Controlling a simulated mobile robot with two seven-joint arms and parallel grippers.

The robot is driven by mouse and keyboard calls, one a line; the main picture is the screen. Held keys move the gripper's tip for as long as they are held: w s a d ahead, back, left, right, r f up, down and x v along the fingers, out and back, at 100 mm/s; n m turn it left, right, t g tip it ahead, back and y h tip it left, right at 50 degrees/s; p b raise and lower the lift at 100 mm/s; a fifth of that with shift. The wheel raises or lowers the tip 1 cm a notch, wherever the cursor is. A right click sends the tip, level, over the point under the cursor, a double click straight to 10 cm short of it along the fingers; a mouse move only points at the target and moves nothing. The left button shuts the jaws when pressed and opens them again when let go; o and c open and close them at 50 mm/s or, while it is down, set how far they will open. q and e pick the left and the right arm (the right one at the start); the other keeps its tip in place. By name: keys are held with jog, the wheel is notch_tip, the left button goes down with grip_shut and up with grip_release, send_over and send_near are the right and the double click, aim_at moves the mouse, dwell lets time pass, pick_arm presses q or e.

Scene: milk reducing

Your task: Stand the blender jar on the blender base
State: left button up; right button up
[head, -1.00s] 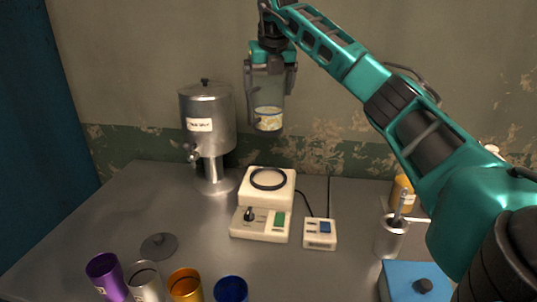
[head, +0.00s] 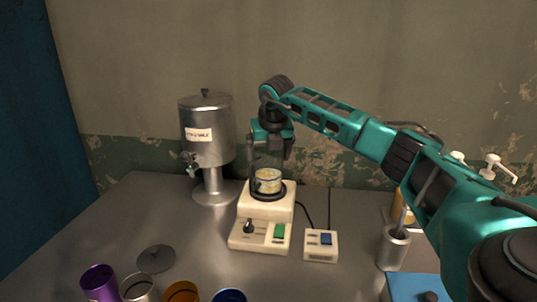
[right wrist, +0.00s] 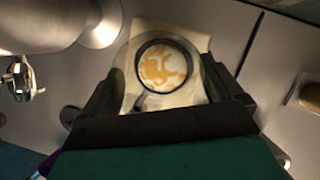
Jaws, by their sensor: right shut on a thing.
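The clear blender jar (head: 268,180) with pale, orange-streaked contents stands upright at the black ring on top of the cream blender base (head: 265,213). My right gripper (head: 269,152) is shut on the jar from above. In the right wrist view the jar (right wrist: 163,64) shows from above between the fingers of my right gripper (right wrist: 160,85), over the base (right wrist: 190,97). The jar's bottom appears to meet the ring; whether it is fully seated I cannot tell. My left gripper is not in view.
A steel dispenser (head: 208,135) stands close on the left of the base. A small switch box (head: 320,245) sits to its right, and a metal holder (head: 393,248) farther right. Several cups, including a purple one (head: 99,283), line the front near a grey lid (head: 156,259).

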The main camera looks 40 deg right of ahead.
jog(key=shift+r, duration=0.1)
jog(key=o, duration=1.5)
jog(key=shift+o, duration=0.2)
jog(key=v, duration=1.2)
